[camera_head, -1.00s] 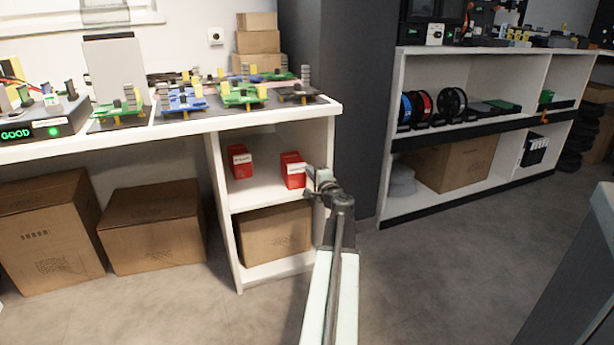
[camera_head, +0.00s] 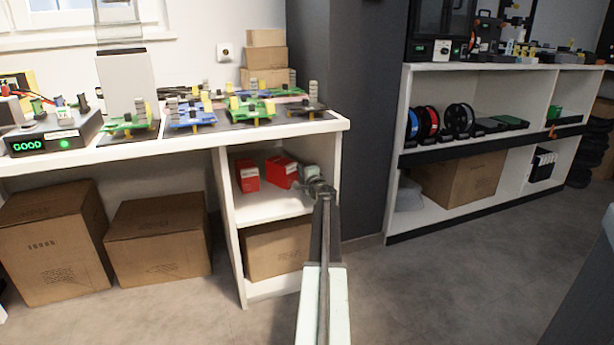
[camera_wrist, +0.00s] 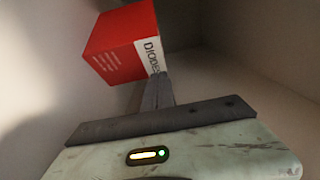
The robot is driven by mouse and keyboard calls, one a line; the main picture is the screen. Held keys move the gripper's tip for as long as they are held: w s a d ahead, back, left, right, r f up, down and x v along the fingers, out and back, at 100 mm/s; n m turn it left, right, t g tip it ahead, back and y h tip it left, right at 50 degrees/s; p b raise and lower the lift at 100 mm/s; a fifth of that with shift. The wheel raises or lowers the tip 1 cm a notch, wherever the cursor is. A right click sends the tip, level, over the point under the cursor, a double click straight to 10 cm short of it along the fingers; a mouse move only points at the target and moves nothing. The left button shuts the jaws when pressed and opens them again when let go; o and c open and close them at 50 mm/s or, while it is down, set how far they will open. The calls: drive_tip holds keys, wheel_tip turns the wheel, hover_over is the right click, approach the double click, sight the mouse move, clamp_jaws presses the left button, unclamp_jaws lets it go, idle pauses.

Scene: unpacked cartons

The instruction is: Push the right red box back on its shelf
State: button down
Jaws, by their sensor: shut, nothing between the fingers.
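The right red box (camera_head: 281,172) stands on the upper shelf (camera_head: 270,207) of the white cabinet, turned at an angle to the left red box (camera_head: 247,176). My gripper (camera_head: 304,184) is at its right front side, inside the shelf opening. In the wrist view the red box (camera_wrist: 112,48) shows a white label with dark lettering. My shut gripper (camera_wrist: 158,82) has its fingertips at the label's lower edge, touching or very nearly so. Nothing is held. The far side of the box is hidden.
The cabinet's right side wall (camera_head: 334,180) is close beside my gripper. The left red box stands just left of the right one. A cardboard carton (camera_head: 275,250) fills the shelf below. The bench top above holds several circuit boards.

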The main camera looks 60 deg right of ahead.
idle(0.4)
drive_tip(key=v, duration=1.2)
drive_tip(key=shift+s+a, duration=0.25)
drive_tip(key=shift+a, duration=0.05)
drive_tip(key=shift+s+a, duration=0.3)
drive_tip(key=shift+s, duration=0.2)
